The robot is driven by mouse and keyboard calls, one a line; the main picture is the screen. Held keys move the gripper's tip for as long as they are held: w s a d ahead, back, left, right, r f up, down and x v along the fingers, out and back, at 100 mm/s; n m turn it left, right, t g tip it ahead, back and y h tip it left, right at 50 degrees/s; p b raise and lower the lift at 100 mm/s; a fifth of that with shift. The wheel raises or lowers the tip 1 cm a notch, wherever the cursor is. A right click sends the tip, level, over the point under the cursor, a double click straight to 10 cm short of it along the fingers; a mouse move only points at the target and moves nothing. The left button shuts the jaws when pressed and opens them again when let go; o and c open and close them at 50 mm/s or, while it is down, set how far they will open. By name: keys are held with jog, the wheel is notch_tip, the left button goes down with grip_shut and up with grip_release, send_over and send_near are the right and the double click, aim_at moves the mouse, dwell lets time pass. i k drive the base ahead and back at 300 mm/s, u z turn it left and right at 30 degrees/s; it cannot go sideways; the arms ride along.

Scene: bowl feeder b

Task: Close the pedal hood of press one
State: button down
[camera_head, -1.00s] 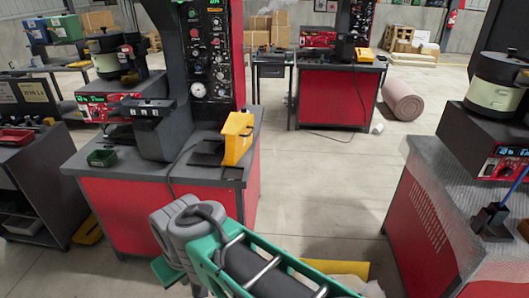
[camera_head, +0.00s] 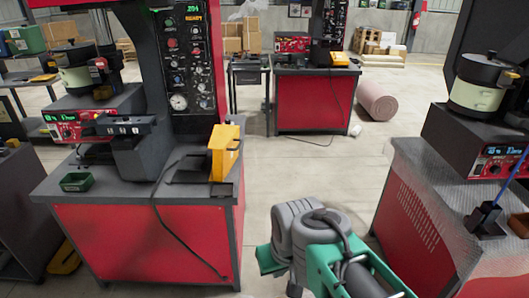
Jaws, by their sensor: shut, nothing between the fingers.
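The nearest press (camera_head: 185,85), a dark column with a control panel and red sides, stands on a grey-topped red bench at the left. A yellow pedal hood (camera_head: 222,152) stands upright at the bench's right side, seemingly raised over a dark flat pedal base (camera_head: 188,172). No label tells me that this is press one. My arm, with grey joints and a green link, shows at the bottom centre, right of the bench and apart from the hood. My gripper is not in view.
A small green tray (camera_head: 76,182) sits on the bench's left side, and a dark cable hangs over its front. A red bench (camera_head: 425,215) with a cooker-like bowl (camera_head: 478,92) stands at right. Another press bench (camera_head: 315,100) is behind. The floor between is clear.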

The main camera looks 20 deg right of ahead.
aim_at(224, 141)
jog(key=u, duration=0.5)
jog(key=k, duration=0.6)
jog(key=u, duration=0.7)
jog(key=i, duration=1.3)
jog(key=z, duration=0.55)
